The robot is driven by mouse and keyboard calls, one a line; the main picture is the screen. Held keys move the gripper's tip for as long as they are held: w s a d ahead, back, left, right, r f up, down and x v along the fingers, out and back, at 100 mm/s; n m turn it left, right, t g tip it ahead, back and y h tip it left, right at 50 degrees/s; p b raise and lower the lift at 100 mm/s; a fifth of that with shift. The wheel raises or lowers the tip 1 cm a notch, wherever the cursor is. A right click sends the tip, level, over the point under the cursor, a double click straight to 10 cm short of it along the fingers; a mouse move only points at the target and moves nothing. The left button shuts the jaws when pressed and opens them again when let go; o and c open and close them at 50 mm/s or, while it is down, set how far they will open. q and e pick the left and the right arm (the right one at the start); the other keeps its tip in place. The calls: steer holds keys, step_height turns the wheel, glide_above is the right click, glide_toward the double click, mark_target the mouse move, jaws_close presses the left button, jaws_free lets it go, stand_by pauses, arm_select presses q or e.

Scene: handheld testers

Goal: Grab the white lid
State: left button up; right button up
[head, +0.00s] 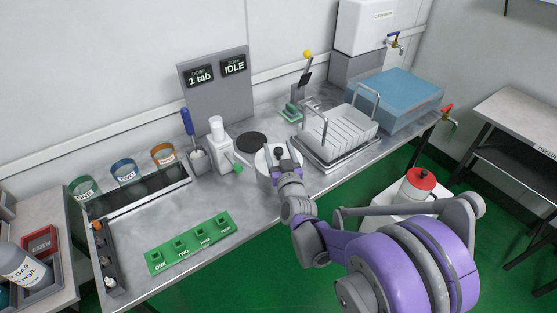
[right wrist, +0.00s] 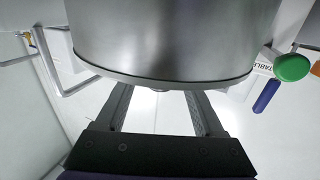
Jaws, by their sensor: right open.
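A round pot (head: 264,178) stands near the middle of the metal bench. Its white lid (head: 263,158) shows on top, with a dark knob beside my gripper. My right gripper (head: 284,155) is over the right part of the lid and hides some of it. In the right wrist view a grey metal cylinder with a dark lower rim, likely the pot (right wrist: 160,40), fills the upper middle. The open fingers (right wrist: 158,95) reach toward it, apart, with their tips hidden behind it. I cannot tell whether they touch anything. My left gripper is not in view.
A white dispenser (head: 218,150) and a black disc (head: 251,142) stand close to the pot. A wire rack (head: 338,135) with white plates is to the right. A green numbered block (head: 190,243) lies front left. A red-topped container (head: 420,182) stands right of the bench.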

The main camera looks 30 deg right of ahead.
jaws_close()
stand_by(0.3)
